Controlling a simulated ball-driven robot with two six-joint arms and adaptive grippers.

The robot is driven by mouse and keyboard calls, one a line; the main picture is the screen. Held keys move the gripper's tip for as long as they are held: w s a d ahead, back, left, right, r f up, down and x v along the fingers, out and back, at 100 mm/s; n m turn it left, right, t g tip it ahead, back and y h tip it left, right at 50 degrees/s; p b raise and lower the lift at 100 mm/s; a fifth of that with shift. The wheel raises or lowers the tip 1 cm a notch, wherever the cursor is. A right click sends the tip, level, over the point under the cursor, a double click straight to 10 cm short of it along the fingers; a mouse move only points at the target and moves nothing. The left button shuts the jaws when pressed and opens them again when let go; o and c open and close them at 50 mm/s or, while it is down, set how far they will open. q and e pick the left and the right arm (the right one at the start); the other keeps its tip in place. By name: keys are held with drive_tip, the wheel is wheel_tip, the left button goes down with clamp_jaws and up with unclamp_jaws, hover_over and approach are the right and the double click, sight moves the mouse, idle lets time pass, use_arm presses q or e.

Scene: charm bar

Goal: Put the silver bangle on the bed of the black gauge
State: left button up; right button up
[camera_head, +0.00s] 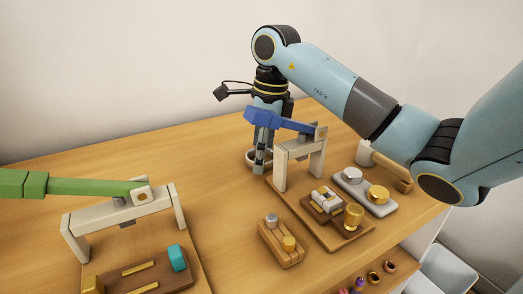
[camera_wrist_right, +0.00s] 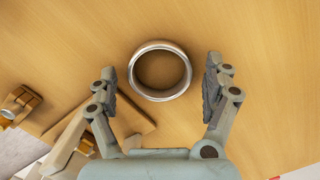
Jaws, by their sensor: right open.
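The silver bangle (camera_wrist_right: 160,93) lies flat on the wooden table between the two fingers of my right gripper (camera_wrist_right: 162,75) in the wrist view. The fingers stand apart on either side of the ring and do not touch it. In the head view my right gripper (camera_head: 261,158) points down over the bangle (camera_head: 249,160), which is partly hidden behind the fingers, at the back of the table. I cannot make out a black gauge in either view. My left gripper is not in view.
A press with a blue lever (camera_head: 280,121) stands just right of my right gripper. A press with a green lever (camera_head: 70,187) is at the left. The back left table is clear.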

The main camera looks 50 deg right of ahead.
drive_tip(key=shift+r, duration=0.35)
wheel_tip(320, 180, up, 10)
drive_tip(key=p, duration=0.4)
drive_tip(key=shift+s+d+r, duration=0.15)
drive_tip(key=shift+s+d, duration=0.25)
drive_tip(key=shift+s, duration=0.05)
drive_tip(key=shift+s+r+p, duration=0.1)
drive_tip(key=shift+r+p, duration=0.45)
drive_tip(key=shift+r, duration=0.05)
drive_tip(key=shift+c, duration=0.5)
drive_tip(key=shift+d, duration=0.15)
drive_tip(key=shift+c, duration=0.4)
drive_tip(key=f+n, duration=0.1)
drive_tip(key=f, duration=0.1)
drive_tip(key=f+n, duration=0.2)
drive_tip(key=f, duration=0.1)
drive_tip(key=w+a+f+n+g, duration=0.1)
drive_tip(key=f, duration=0.2)
drive_tip(key=shift+a+h+b, duration=0.1)
drive_tip(key=shift+h+b, duration=0.25)
drive_tip(key=shift+h, duration=0.05)
wheel_tip(320, 180, down, 4)
drive_tip(key=b, duration=0.3)
drive_tip(key=shift+w+f, duration=0.1)
drive_tip(key=shift+f, duration=0.15)
drive_tip(key=shift+r, duration=0.1)
drive_tip(key=shift+c, duration=0.4)
drive_tip(key=shift+r, duration=0.1)
drive_tip(key=c, duration=1)
